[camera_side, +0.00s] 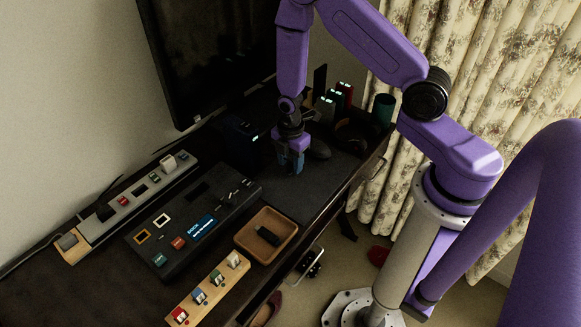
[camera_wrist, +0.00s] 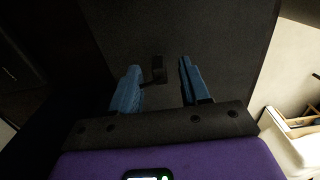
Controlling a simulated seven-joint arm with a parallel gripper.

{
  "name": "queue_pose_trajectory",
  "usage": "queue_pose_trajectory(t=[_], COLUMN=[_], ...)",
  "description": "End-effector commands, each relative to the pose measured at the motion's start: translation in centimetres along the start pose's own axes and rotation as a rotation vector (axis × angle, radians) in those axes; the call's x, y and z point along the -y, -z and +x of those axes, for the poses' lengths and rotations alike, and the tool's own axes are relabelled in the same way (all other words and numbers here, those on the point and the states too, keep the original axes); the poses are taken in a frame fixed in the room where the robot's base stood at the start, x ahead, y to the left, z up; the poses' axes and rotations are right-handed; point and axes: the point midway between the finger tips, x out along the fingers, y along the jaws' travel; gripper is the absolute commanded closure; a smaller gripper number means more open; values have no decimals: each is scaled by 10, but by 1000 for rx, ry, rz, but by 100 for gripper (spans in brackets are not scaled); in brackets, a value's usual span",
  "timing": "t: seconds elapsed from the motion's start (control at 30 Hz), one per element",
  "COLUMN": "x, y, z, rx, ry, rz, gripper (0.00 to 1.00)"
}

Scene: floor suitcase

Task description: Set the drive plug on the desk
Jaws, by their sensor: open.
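My gripper (camera_side: 291,167) is low over the dark mat on the desk, pointing down. In the wrist view its two blue fingers (camera_wrist: 159,68) are apart. A small black piece, which looks like the drive plug (camera_wrist: 158,74), shows between them, closer to the left finger. I cannot tell whether it touches that finger or rests on the mat. In the side view the fingers hide this piece. The desk (camera_side: 100,290) is dark, with the mat (camera_side: 318,180) on its right part.
A wooden tray (camera_side: 243,243) holds a black stick-like piece (camera_side: 268,235). A dark panel (camera_side: 185,240), a power strip (camera_side: 140,195) and a wooden strip with coloured plugs (camera_side: 208,290) are left of the gripper. A mouse (camera_side: 319,149) is close on its right. A monitor (camera_side: 205,55) stands behind.

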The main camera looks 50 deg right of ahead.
Motion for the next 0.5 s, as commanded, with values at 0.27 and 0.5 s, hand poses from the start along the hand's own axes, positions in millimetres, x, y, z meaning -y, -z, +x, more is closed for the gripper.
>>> queue_pose_trajectory(t=[0.27, 0.5], x=[0, 0], y=[0, 0], z=[11, 11], rx=[0, 0], ry=[-1, -1], rz=[0, 0], gripper=[54, 84])
